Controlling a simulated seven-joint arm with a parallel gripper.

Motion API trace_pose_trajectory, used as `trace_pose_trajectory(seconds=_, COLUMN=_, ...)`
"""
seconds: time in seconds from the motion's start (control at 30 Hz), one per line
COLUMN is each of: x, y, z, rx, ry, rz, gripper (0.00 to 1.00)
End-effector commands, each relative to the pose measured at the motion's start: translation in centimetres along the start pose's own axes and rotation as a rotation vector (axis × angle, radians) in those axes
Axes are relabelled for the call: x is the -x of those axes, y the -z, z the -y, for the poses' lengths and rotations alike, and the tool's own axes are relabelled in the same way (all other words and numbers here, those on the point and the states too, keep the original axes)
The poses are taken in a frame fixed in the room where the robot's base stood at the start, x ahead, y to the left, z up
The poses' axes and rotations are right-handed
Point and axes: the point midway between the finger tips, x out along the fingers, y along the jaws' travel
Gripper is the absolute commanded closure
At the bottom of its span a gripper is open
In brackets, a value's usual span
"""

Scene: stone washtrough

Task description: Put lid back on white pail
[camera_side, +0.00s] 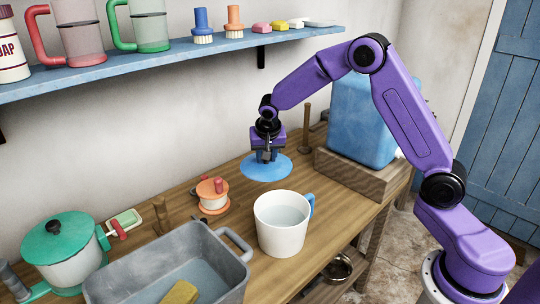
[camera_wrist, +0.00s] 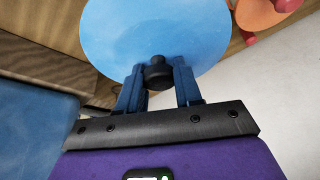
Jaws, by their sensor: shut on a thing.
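The lid (camera_side: 266,168) is a flat blue disc, held level above the wooden table, behind the white pail and a little to its left. My gripper (camera_side: 266,158) is above it, shut on its knob. In the wrist view, the two fingers of my gripper (camera_wrist: 160,85) stand either side of the dark knob (camera_wrist: 157,73) of the lid (camera_wrist: 150,28). The white pail (camera_side: 281,234) stands upright on the table with its top open and pale water inside. A blue handle (camera_side: 310,206) is on its right side.
A grey metal basin (camera_side: 165,265) with a yellow sponge (camera_side: 179,293) is at front left. A green-lidded pot (camera_side: 70,255) and an orange-topped jar (camera_side: 212,195) stand left. A blue tank (camera_side: 360,122) stands on a wooden block at right. A blue shelf (camera_side: 200,58) hangs above.

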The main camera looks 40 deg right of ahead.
Motion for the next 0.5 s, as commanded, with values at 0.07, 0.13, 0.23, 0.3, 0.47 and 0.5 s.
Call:
trace_pose_trajectory(seconds=0.07, x=2.3, y=-2.0, z=0.4, rx=0.044, ry=0.020, rz=-0.002, gripper=0.96)
trace_pose_trajectory(seconds=0.13, x=4.0, y=-3.8, z=0.4, rx=0.080, ry=0.036, rz=-0.002, gripper=0.96)
trace_pose_trajectory(seconds=0.23, x=6.2, y=-6.3, z=0.2, rx=0.133, ry=0.059, rz=-0.002, gripper=0.96)
trace_pose_trajectory(seconds=0.3, x=7.5, y=-7.9, z=-0.1, rx=0.166, ry=0.072, rz=-0.002, gripper=0.96)
trace_pose_trajectory(seconds=0.47, x=9.6, y=-10.8, z=-1.1, rx=0.228, ry=0.096, rz=-0.001, gripper=0.96)
trace_pose_trajectory(seconds=0.5, x=9.9, y=-11.4, z=-1.3, rx=0.239, ry=0.101, rz=-0.001, gripper=0.96)
